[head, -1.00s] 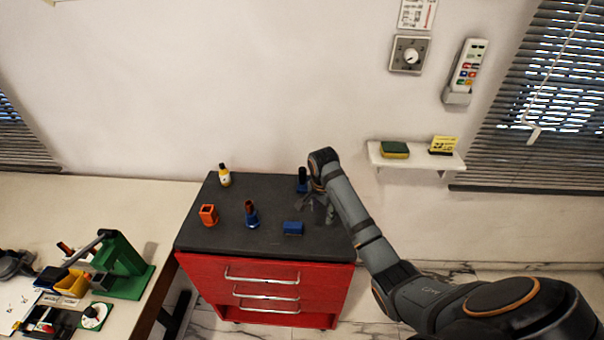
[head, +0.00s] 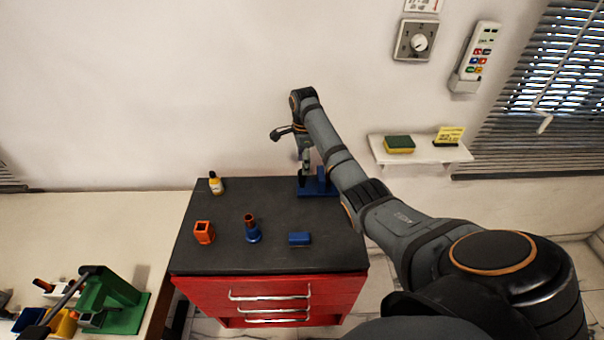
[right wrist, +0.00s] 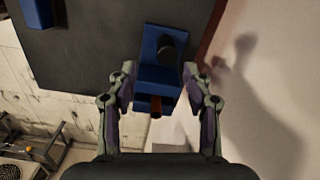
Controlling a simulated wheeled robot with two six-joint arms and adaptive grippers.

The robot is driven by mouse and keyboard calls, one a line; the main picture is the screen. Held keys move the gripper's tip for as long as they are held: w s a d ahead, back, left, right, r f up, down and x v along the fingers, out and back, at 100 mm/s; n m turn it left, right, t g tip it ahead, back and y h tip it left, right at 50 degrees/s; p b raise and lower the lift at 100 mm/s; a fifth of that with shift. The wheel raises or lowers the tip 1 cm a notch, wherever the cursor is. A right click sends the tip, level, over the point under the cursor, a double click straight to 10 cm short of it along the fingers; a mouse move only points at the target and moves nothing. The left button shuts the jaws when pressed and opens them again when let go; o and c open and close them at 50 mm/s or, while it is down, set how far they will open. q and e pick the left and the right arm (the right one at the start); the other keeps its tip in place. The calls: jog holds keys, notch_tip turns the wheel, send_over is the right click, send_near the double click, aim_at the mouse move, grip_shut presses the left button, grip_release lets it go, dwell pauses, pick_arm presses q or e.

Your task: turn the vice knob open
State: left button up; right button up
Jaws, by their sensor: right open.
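The blue vice (head: 316,188) stands at the back right of the dark cart top. In the right wrist view the vice (right wrist: 155,78) shows a black round knob-like part (right wrist: 171,47) on top and a red-brown rod end below. My right gripper (right wrist: 160,82) is open, its fingers on either side of the vice's near part. I cannot tell whether they touch it. In the head view the right gripper (head: 306,160) points down over the vice and partly hides it. My left gripper is not in view.
The red drawer cart's dark top (head: 276,208) also holds a bottle (head: 216,184), an orange holder (head: 204,232), a blue red-topped piece (head: 252,231) and a blue block (head: 299,239). A wall shelf (head: 419,150) is right of my arm. A green press (head: 118,303) stands left.

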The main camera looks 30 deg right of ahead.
aim_at(302, 176)
jog(key=f, duration=0.2)
jog(key=w+f, duration=0.1)
jog(key=f, duration=0.1)
jog(key=shift+f, duration=0.25)
jog(key=f, duration=0.2)
jog(key=shift+w+f+p, duration=0.2)
jog(key=shift+f+p, duration=0.1)
jog(key=shift+f, duration=0.1)
jog(key=shift+s+f, duration=0.1)
jog(key=shift+f, duration=0.1)
jog(key=shift+s+f, duration=0.1)
jog(key=shift+c, duration=1.8)
jog(key=c, duration=0.5)
grip_shut()
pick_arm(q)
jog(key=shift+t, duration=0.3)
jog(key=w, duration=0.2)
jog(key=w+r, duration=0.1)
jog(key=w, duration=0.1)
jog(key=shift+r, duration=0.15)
